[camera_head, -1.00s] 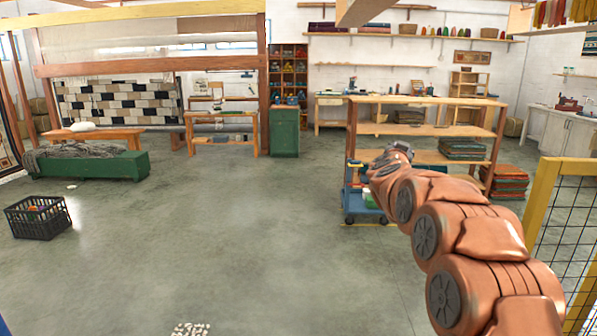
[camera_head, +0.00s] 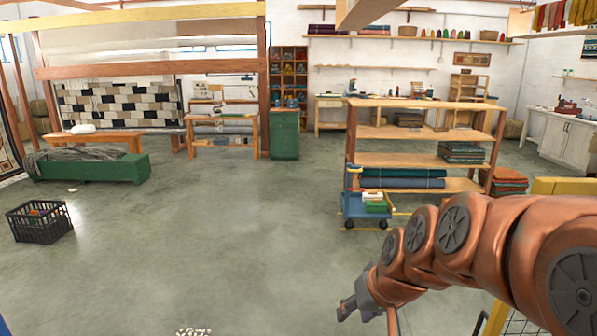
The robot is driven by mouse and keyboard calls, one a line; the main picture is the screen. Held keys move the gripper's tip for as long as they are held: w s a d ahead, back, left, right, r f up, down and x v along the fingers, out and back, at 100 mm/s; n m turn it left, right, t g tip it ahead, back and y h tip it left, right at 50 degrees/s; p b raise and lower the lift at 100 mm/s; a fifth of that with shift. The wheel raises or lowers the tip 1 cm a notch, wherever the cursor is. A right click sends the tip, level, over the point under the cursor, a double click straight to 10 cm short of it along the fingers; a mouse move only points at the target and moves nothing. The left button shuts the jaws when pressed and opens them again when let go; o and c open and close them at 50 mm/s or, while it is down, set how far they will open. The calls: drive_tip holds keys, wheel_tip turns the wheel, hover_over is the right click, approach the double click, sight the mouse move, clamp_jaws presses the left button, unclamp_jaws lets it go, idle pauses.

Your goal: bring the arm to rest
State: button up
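My arm, copper-coloured, comes in from the right edge in the head view and reaches left and down over the floor. My gripper (camera_head: 350,308) is the dark grey part at its end, low in the picture, right of the middle. It is seen small and from the side, so I cannot tell whether its fingers are open or shut. I see nothing clearly held in it. A black crate (camera_head: 42,232) with coloured skeins in it stands on the floor at the left, well apart from the gripper.
A wooden shelf unit (camera_head: 425,103) with folded textiles stands beyond the arm, with a blue trolley (camera_head: 362,210) at its foot. A green chest (camera_head: 100,168) is at the far left. The middle floor is clear.

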drive_tip(key=s+d+f+g+h, duration=0.1)
drive_tip(key=s+d+f+g, duration=0.1)
drive_tip(key=s, duration=1.1)
drive_tip(key=s+d+f+m+g+h+p, duration=0.1)
drive_tip(key=s+d+f+g, duration=0.2)
drive_tip(key=s, duration=0.9)
drive_tip(key=shift+s+d+g+h, duration=0.4)
drive_tip(key=shift+d+g, duration=0.4)
drive_tip(key=shift+d, duration=0.4)
